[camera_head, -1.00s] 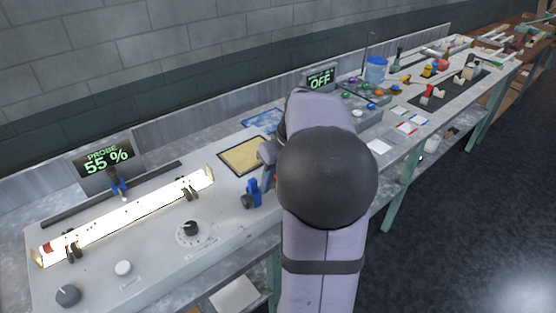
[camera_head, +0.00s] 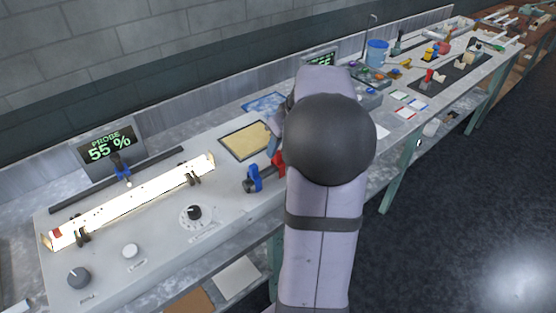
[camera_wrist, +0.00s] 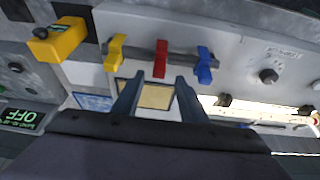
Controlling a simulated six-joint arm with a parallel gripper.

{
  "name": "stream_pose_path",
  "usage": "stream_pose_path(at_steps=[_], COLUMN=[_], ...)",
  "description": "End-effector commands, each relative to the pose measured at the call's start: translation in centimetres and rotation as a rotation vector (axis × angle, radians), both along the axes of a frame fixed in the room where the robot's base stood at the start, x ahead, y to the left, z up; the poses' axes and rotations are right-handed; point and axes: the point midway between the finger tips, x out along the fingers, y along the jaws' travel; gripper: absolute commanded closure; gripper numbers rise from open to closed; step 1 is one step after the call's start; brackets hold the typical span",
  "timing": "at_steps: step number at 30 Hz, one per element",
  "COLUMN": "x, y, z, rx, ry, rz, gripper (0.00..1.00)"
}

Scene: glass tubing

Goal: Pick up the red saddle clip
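The red saddle clip (camera_wrist: 160,58) sits on a dark rod between a yellow clip (camera_wrist: 116,50) and a blue clip (camera_wrist: 204,65) in the wrist view. My gripper (camera_wrist: 157,84) is open and empty. Its two dark fingers point toward the red clip, one to each side of its line, and the clip appears just beyond the tips. I cannot tell the remaining distance. In the head view the blue clip (camera_head: 255,177) shows left of my arm, with a bit of the red clip (camera_head: 279,159) beside it. My arm hides the yellow clip there.
A yellow block (camera_wrist: 60,40) stands left of the clips in the wrist view. A tan pad (camera_head: 245,141) lies behind them. A lit trough (camera_head: 135,200) with glass tubing and a dial (camera_head: 194,212) are to the left on the bench.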

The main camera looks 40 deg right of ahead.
Motion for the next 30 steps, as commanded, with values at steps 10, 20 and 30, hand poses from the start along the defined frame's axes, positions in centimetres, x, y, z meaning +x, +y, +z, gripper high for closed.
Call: stream_pose_path(at_steps=[10, 20, 30], x=[1.3, 1.5, 1.5], y=[-0.1, -0.2, -0.2], z=[-3.7, -4.2, -4.1], rx=[0.004, 0.001, 0.001], ry=[0.004, 0.001, 0.001], rz=[0.001, -0.001, 0.000], gripper=[0.61, 0.63, 1.00])
